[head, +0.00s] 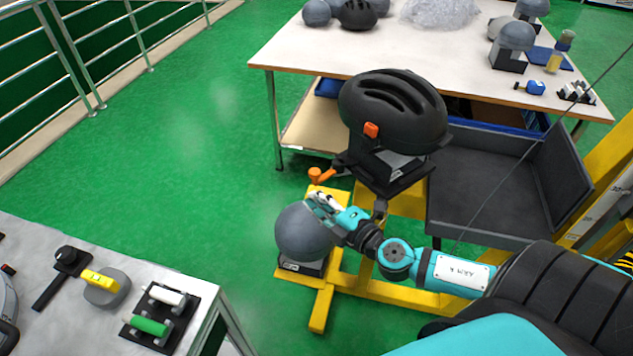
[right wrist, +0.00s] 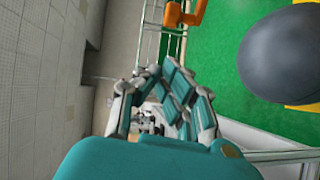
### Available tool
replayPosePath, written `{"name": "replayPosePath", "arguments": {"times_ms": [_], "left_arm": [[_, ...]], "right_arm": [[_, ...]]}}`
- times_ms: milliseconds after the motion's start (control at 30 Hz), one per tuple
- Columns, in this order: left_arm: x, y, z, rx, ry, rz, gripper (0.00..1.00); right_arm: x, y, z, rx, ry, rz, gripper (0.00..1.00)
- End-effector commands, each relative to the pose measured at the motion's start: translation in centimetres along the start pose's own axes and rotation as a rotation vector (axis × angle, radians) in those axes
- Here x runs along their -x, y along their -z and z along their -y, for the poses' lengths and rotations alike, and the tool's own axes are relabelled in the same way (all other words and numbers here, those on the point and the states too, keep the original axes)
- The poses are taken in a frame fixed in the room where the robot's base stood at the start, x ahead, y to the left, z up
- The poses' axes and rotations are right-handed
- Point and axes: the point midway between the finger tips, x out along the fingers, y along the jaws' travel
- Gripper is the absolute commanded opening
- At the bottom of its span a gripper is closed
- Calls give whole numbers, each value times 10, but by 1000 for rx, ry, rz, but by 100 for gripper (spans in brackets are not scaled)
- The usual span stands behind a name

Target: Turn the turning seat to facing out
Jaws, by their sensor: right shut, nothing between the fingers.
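What I take to be the turning seat is the black plate (head: 405,183) on the yellow stand, with a black helmet (head: 395,108) on a block on top of it. An orange handle (head: 320,176) sticks out at the plate's left; an orange part also shows at the top of the right wrist view (right wrist: 186,14). My right gripper (head: 322,207) is shut and empty, just below the handle and in front of a grey ball-shaped headform (head: 303,232). Its fingers also show in the right wrist view (right wrist: 165,75), apart from the headform (right wrist: 300,55). My left gripper is out of view.
The yellow stand (head: 320,305) spreads over the green floor. A dark padded tray (head: 500,190) is right of the seat. A white-topped table (head: 420,50) with headforms stands behind. A grey bench (head: 60,320) with tools is at front left. Floor at left is clear.

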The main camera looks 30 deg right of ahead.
Motion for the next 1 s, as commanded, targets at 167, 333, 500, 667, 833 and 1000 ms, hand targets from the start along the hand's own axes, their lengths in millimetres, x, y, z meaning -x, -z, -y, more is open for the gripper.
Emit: {"name": "replayPosePath", "arguments": {"times_ms": [167,333,500,667,833,1000], "left_arm": [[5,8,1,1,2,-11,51],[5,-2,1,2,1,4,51],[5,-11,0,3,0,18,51],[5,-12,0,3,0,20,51],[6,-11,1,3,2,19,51],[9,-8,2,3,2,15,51]], "right_arm": [[-23,-15,-1,3,-1,2,0],[-33,-26,0,1,-1,0,0],[-36,-28,0,0,1,0,0],[-36,-28,0,0,1,0,0],[-36,-28,0,-1,0,2,0],[-41,-29,-3,-4,-4,21,0]]}}
